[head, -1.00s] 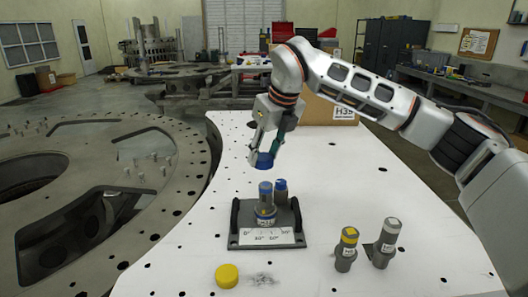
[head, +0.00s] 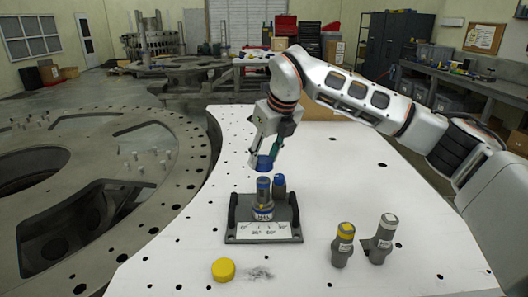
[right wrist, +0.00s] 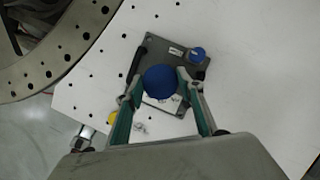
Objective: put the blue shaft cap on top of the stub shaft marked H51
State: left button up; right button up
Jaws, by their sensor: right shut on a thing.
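My right gripper (head: 265,158) is shut on the blue shaft cap (head: 263,164), which it holds a little above a stub shaft (head: 263,198) with a blue band. This shaft stands upright on a dark grey fixture plate (head: 240,238); its label is too small to read surely. A second blue-marked shaft (head: 279,187) stands just behind it to the right. In the right wrist view, the cap (right wrist: 160,80) sits between the fingertips (right wrist: 161,92) and hides what is below it. A blue-topped shaft (right wrist: 197,54) shows up and to the right there. My left gripper is not in view.
A yellow cap (head: 223,270) lies on the white table (head: 165,260) at front left. A yellow-banded shaft (head: 343,245) and a grey-topped shaft (head: 383,240) stand at the right. A cardboard box (head: 322,107) is behind my arm. The table's left side is mostly clear.

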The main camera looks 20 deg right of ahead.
aim_at(262, 178)
jog(key=shift+f, duration=1.15)
jog(key=shift+f+b, duration=0.3)
jog(key=shift+f, duration=0.1)
jog(key=shift+f+b, duration=0.35)
jog(key=shift+f, duration=0.55)
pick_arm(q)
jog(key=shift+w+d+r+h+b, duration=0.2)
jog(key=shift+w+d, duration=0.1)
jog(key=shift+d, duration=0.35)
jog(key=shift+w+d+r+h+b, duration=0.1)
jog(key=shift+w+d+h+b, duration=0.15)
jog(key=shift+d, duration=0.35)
pick_arm(e)
jog(key=shift+f, duration=0.3)
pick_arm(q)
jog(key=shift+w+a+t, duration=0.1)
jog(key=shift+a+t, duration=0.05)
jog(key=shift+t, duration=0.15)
pick_arm(e)
jog(key=o, duration=1)
jog(key=shift+r, duration=0.1)
